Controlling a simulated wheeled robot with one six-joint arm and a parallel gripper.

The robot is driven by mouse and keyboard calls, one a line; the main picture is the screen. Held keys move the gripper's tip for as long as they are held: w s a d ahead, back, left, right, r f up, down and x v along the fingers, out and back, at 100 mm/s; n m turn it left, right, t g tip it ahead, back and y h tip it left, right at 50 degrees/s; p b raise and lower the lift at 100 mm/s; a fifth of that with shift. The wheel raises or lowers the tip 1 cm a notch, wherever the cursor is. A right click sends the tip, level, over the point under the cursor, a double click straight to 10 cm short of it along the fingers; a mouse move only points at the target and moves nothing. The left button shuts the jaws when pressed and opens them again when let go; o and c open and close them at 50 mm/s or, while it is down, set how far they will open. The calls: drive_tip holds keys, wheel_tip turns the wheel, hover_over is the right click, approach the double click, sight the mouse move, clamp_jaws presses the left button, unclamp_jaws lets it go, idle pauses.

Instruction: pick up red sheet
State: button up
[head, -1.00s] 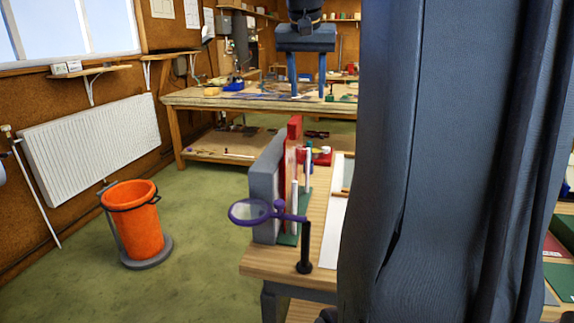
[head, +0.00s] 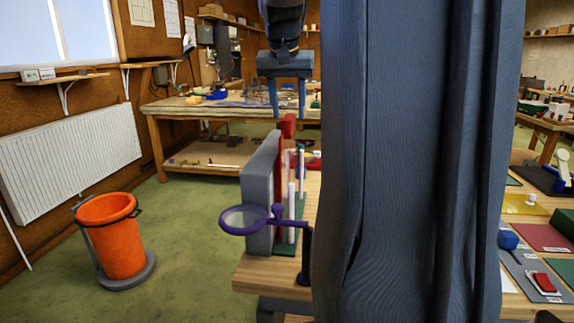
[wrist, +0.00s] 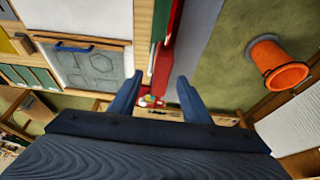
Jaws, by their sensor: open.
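A red upright sheet (head: 287,127) stands on edge beside a grey slab (head: 258,190) on the near bench. Its lower part is partly hidden by white posts. My gripper (head: 288,112) is open and empty, pointing down, with its fingertips near the sheet's top edge in the head view. In the wrist view the red sheet (wrist: 166,55) runs between the two fingertips of my gripper (wrist: 158,82). I cannot tell the exact height gap. A flat red sheet (head: 545,237) also lies on the bench at the right.
A magnifier with a purple rim (head: 243,219) stands at the bench's front left corner. An orange bucket (head: 110,235) is on the floor at left. A panel drawing (wrist: 90,67) lies left of the red sheet in the wrist view. My arm hides the bench's middle.

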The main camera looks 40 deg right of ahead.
sight(288, 117)
drive_tip(key=p+x, duration=0.1)
drive_tip(key=x, duration=0.4)
drive_tip(key=shift+a+f+p, duration=0.1)
drive_tip(key=shift+a+p, duration=0.05)
drive_tip(key=shift+p, duration=0.25)
drive_tip(key=c, duration=1.1)
drive_tip(key=shift+w, duration=0.1)
clamp_jaws()
